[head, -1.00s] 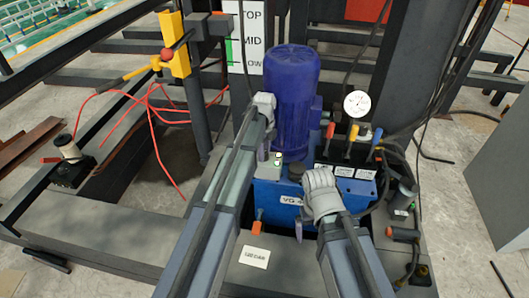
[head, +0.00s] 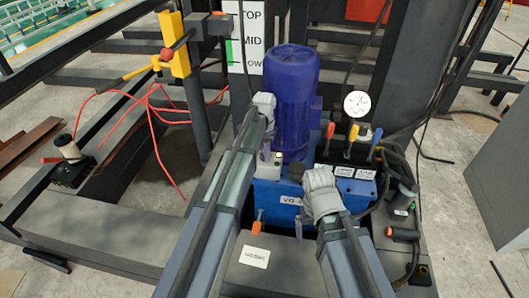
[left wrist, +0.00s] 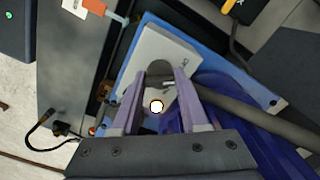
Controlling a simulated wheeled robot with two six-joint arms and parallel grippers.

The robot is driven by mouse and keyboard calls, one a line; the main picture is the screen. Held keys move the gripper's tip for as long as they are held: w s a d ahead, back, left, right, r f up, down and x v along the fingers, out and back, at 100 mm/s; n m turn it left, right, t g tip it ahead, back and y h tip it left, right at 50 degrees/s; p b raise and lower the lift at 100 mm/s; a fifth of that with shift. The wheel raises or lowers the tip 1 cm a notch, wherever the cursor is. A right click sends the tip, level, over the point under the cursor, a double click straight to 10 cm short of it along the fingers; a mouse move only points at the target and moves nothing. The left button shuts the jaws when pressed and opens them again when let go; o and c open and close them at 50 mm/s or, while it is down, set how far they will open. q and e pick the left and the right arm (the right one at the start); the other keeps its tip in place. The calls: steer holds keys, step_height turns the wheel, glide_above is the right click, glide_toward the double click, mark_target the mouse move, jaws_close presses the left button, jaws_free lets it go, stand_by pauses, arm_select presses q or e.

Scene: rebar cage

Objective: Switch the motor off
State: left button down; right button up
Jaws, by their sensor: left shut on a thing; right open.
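The blue motor (head: 291,100) stands upright behind the blue power unit (head: 284,197). A small pale switch box (head: 277,158) sits at its front left. In the left wrist view, the grey box face (left wrist: 168,50) carries a dark rounded knob (left wrist: 160,68). My left gripper (left wrist: 163,76) is shut on this knob, one finger on each side. A bright round lamp (left wrist: 156,106) shows between the fingers.
Levers with red, yellow and blue handles (head: 353,135) and a round gauge (head: 356,104) stand right of the motor. A yellow post (head: 174,45) and red wires (head: 155,115) lie left. A dark cable crosses beside my left fingers in the wrist view.

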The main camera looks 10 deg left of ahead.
arm_select(q)
steer(key=shift+n, duration=1.1)
steer(key=shift+c, duration=2.1)
jaws_free()
steer(key=shift+r, duration=0.1)
step_height(320, 180, up, 8)
steer(key=p, duration=0.8)
steer(key=shift+f, duration=0.3)
